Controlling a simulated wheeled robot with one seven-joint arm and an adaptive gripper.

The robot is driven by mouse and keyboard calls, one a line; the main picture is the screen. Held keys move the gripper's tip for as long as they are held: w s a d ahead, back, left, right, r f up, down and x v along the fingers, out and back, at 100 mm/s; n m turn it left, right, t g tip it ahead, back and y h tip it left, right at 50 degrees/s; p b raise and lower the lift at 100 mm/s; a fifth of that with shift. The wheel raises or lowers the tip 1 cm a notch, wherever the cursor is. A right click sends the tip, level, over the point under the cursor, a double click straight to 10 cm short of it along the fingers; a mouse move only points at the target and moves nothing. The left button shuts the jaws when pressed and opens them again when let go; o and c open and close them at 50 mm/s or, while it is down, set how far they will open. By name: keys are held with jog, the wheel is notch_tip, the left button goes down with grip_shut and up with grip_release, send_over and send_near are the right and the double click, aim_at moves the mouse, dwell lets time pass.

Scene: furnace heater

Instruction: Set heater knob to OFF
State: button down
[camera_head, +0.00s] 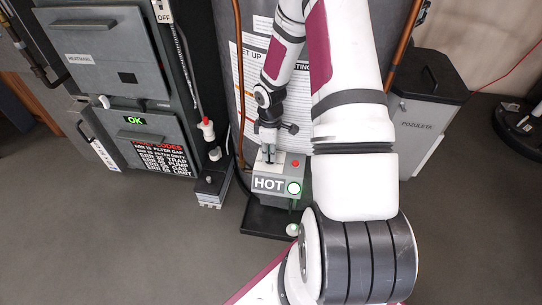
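The heater is a tall grey cylinder (228,70) with a printed setup sheet on its front. At its foot is a small control box (279,187). My gripper (268,157) points down at the top of this box, left of the red spot. I cannot tell a separate knob there; the gripper covers that part of the box top. The fingers are small in view, so I cannot tell whether they are open or shut.
A dark furnace cabinet (108,50) with a green "OK" display (135,121) stands at left. An "OFF" label (164,17) is near its top. A grey bin (425,110) stands right. Copper pipes (404,45) run beside the tank. Grey floor (130,245) is clear in front.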

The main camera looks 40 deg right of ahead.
jog(key=shift+r+n+p, duration=0.1)
jog(key=shift+n+p, duration=0.65)
jog(key=shift+n, duration=0.25)
jog(key=shift+n+p, duration=0.7)
jog(key=shift+n, duration=0.6)
